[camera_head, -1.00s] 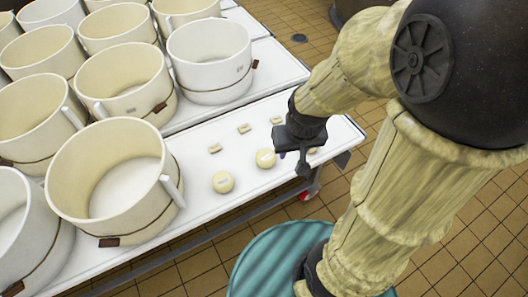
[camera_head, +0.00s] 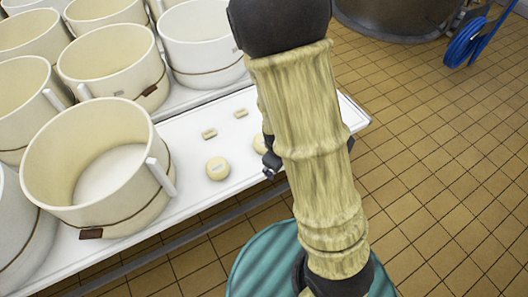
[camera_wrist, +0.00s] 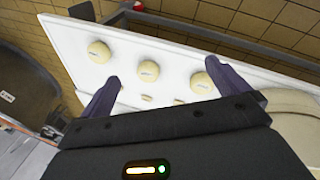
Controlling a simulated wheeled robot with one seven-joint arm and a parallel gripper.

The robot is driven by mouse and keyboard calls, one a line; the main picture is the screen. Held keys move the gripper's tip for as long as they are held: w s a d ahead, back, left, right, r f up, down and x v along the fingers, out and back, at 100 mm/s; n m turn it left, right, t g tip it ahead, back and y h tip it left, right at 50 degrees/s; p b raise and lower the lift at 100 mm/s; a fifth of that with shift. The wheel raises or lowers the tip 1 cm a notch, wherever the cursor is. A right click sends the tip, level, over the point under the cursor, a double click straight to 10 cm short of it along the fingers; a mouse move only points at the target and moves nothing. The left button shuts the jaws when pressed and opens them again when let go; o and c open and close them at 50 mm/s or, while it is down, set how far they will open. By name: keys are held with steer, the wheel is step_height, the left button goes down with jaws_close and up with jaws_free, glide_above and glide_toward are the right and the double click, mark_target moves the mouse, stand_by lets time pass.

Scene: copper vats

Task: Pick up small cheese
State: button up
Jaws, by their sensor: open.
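Small round pale-yellow cheeses lie on the white table (camera_head: 195,205). In the head view one round cheese (camera_head: 217,168) shows whole and another (camera_head: 260,143) is partly hidden by my arm. Two smaller oblong pieces (camera_head: 209,133) (camera_head: 240,113) lie behind them. In the wrist view three round cheeses (camera_wrist: 99,51) (camera_wrist: 148,71) (camera_wrist: 200,82) lie in a row beyond or between my fingers, with small oblong pieces (camera_wrist: 147,98) closer to the palm. My gripper (camera_wrist: 168,87) is open and empty above the table. In the head view my arm mostly hides it.
Large cream pots stand on the left, the nearest (camera_head: 98,165) beside the cheeses and a white one (camera_head: 203,45) behind. Tiled floor (camera_head: 440,150) lies right of the table's end. A vat (camera_head: 395,25) and a blue hose reel (camera_head: 465,42) stand at the back right.

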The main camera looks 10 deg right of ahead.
step_height(320, 180, down, 13)
steer(key=w+d+n+t+h+b, duration=0.1)
steer(key=w+n+t+h+b, duration=0.1)
steer(key=n+b, duration=0.4)
steer(key=n+t+b, duration=0.8)
steer(key=n+b, duration=0.5)
steer(key=n, duration=0.6)
glide_toward(264, 148)
steer(key=s+r, duration=0.1)
steer(key=s, duration=0.2)
steer(key=shift+w+a, duration=0.15)
steer(key=shift+a, duration=0.2)
steer(key=b+x, duration=0.3)
steer(key=x, duration=0.9)
steer(key=shift+w, duration=0.1)
